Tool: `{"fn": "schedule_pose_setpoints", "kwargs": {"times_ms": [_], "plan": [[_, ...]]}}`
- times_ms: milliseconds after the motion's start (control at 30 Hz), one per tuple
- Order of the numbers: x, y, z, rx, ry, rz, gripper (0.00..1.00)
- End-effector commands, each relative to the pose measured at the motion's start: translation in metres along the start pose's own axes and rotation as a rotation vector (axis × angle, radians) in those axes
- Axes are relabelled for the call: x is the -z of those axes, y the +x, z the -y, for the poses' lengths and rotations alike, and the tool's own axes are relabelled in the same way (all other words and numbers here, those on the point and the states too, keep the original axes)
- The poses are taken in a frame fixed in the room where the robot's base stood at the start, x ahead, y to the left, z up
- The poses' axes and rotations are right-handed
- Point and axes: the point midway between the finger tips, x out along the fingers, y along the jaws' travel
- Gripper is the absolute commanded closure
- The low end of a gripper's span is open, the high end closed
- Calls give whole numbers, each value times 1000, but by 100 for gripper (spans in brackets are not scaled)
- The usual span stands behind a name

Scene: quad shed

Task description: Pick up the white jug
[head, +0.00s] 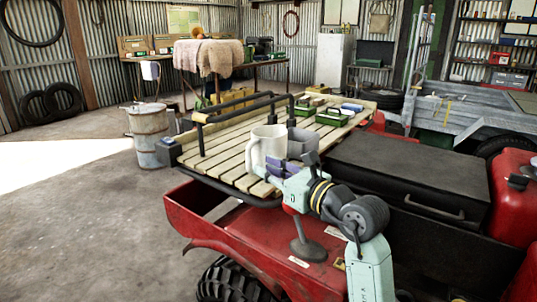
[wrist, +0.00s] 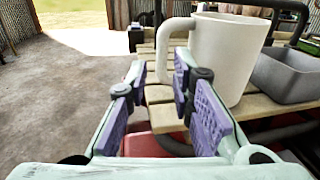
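The white jug (head: 267,147) stands upright on a slatted wooden rack over the red quad. In the wrist view the jug (wrist: 225,55) is right of centre, with its handle (wrist: 166,50) pointing left. My gripper (head: 268,172) is at the rack's near edge, just in front of the jug. In the wrist view my gripper (wrist: 160,80) is open, with purple pads apart and nothing held. The handle shows just beyond and between the fingertips; I cannot tell whether they touch it.
A grey bin (head: 301,142) stands right beside the jug; it also shows in the wrist view (wrist: 288,75). Dark rails (head: 236,108) edge the rack. Green trays (head: 334,117) lie farther back. A black case (head: 410,170) is to the right. The rack's left slats (head: 205,155) are clear.

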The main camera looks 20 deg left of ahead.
Motion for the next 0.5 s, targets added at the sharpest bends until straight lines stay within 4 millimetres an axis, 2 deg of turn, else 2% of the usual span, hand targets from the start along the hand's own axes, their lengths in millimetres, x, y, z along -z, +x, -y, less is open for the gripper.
{"fn": "schedule_pose_setpoints", "kwargs": {"times_ms": [100, 367, 500], "plan": [[-2, 18, 0, -3, 2, 1, 78], [-1, 34, 0, -2, 3, 2, 78], [-1, 54, 2, -5, 5, 2, 78]]}}
